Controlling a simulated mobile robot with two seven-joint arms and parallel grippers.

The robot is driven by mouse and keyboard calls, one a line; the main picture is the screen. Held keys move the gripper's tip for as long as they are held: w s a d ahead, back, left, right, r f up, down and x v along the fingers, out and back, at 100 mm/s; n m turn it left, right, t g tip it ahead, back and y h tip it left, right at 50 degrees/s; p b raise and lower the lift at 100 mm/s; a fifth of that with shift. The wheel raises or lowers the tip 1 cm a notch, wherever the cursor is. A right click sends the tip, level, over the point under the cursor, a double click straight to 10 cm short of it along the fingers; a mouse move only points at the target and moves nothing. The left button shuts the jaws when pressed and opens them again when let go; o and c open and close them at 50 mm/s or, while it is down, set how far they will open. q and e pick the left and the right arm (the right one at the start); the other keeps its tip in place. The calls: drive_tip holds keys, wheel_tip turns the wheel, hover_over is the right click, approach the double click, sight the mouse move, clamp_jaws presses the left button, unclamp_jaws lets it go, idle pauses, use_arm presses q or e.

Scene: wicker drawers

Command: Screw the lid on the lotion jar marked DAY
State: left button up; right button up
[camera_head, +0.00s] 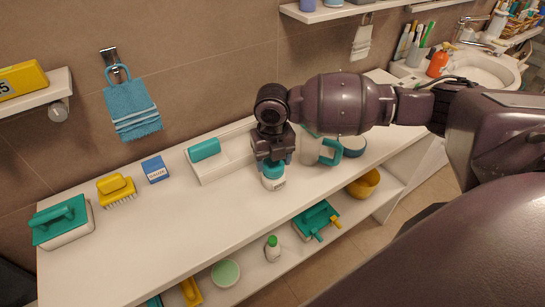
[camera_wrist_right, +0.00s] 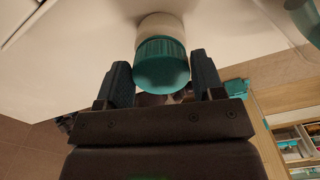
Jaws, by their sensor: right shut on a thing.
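A small white lotion jar (camera_head: 273,184) stands upright on the white counter, with a teal lid (camera_head: 273,170) on its top. Dark marking shows on the jar's side, too small to read. My right gripper (camera_head: 272,160) points down from above, shut on the lid. In the right wrist view the ribbed teal lid (camera_wrist_right: 162,66) sits between the two dark fingers, against the white jar body (camera_wrist_right: 162,30). I cannot tell how tightly the lid is seated. My left gripper is not in view.
The counter front left of the jar is clear.

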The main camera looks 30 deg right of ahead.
drive_tip(key=o, duration=1)
drive_tip(key=shift+c, duration=0.2)
wheel_tip(320, 180, up, 11)
drive_tip(key=p, duration=0.1)
drive_tip(key=shift+f, duration=0.1)
